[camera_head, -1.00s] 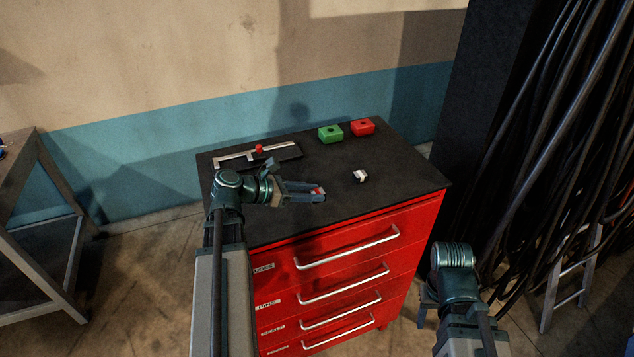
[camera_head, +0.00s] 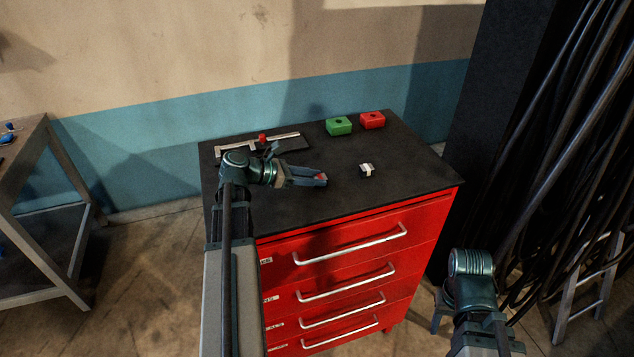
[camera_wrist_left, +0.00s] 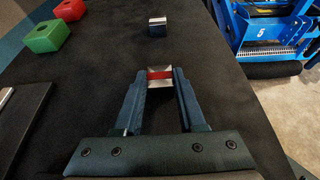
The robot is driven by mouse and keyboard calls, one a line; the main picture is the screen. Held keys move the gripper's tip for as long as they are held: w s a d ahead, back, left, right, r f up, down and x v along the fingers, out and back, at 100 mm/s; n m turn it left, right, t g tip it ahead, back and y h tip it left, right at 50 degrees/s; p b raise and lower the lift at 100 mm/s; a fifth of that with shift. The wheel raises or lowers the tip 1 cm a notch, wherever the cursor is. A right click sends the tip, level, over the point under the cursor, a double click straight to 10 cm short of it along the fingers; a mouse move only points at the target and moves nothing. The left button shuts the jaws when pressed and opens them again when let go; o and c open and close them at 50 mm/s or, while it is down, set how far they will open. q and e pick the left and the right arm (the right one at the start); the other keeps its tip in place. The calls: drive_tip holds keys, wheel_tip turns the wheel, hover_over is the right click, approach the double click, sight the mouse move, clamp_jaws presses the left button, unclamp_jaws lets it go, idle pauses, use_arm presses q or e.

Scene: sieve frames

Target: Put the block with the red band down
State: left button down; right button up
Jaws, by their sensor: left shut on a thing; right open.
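The block with the red band (camera_wrist_left: 160,78) is a small silver block with a red stripe, held between the fingertips of my left gripper (camera_wrist_left: 160,88). In the head view my left gripper (camera_head: 322,179) is over the black top of the red cabinet (camera_head: 235,190), and only a bit of red shows at its tips. I cannot tell whether the block touches the top. A second small block (camera_head: 366,170), pale with a dark band, stands apart to the right; it is ahead in the wrist view (camera_wrist_left: 158,27). My right gripper (camera_head: 440,314) is open, low beside the cabinet, partly hidden.
A green box (camera_head: 339,126) and a red box (camera_head: 372,120), each with a hole, stand at the back. A measuring tool with a red knob (camera_head: 263,138) lies at the back left. Bare top lies around the second block. Black cables (camera_head: 560,130) hang right.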

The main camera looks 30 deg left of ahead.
use_arm(q)
drive_tip(key=shift+s+r, duration=0.1)
drive_tip(key=c, duration=0.5)
unclamp_jaws()
drive_tip(key=p+v, duration=0.4)
drive_tip(key=v, duration=0.7)
drive_tip(key=shift+a, duration=0.15)
drive_tip(key=shift+s+a+r+p, duration=0.15)
drive_tip(key=shift+s+a+p, duration=0.1)
drive_tip(key=shift+s+p, duration=0.1)
